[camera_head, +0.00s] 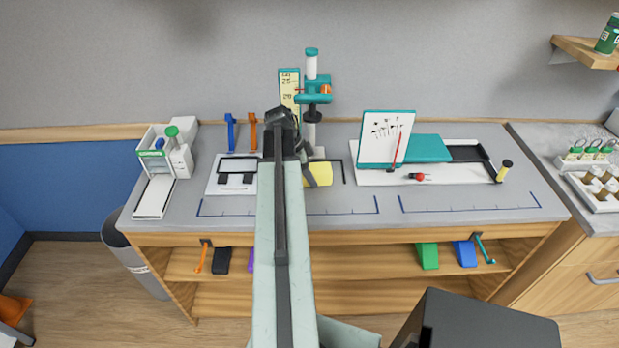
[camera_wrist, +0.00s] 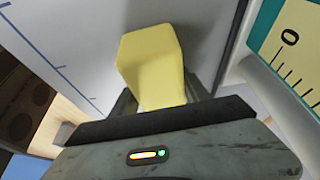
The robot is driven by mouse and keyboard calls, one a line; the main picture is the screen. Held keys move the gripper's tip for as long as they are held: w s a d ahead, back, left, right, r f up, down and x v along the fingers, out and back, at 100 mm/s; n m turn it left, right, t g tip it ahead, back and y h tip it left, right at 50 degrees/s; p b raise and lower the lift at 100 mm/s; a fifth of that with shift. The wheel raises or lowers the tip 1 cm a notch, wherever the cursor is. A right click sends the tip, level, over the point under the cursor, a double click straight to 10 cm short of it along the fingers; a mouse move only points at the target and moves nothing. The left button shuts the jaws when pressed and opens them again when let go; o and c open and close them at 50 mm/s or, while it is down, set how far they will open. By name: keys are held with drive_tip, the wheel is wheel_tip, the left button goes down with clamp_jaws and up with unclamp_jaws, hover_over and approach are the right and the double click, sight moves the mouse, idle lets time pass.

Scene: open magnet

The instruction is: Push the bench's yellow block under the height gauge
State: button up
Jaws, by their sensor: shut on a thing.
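The yellow block (camera_head: 322,174) lies on the grey bench just right of my arm's end. In the wrist view the yellow block (camera_wrist: 152,62) fills the space between my gripper's (camera_wrist: 158,100) dark fingers, which are shut on it. My gripper (camera_head: 312,172) is partly hidden behind my arm in the head view. The height gauge (camera_head: 312,92), a teal and white column with a yellow scale card, stands at the back of the bench, behind the block. Its scale (camera_wrist: 293,55) shows at the right edge of the wrist view.
A black corner line (camera_head: 344,172) lies just right of the block. A white board (camera_head: 386,140) and shallow tray (camera_head: 375,178) stand to the right. A white plate (camera_head: 218,186) lies left of my arm. Ruled marks (camera_head: 470,208) run along the front; the front strip is clear.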

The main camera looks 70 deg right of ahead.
sight(312, 165)
drive_tip(key=d, duration=0.2)
drive_tip(key=w+d, duration=0.1)
drive_tip(key=d, duration=0.1)
drive_tip(key=shift+a, duration=0.1)
drive_tip(key=o, duration=1.4)
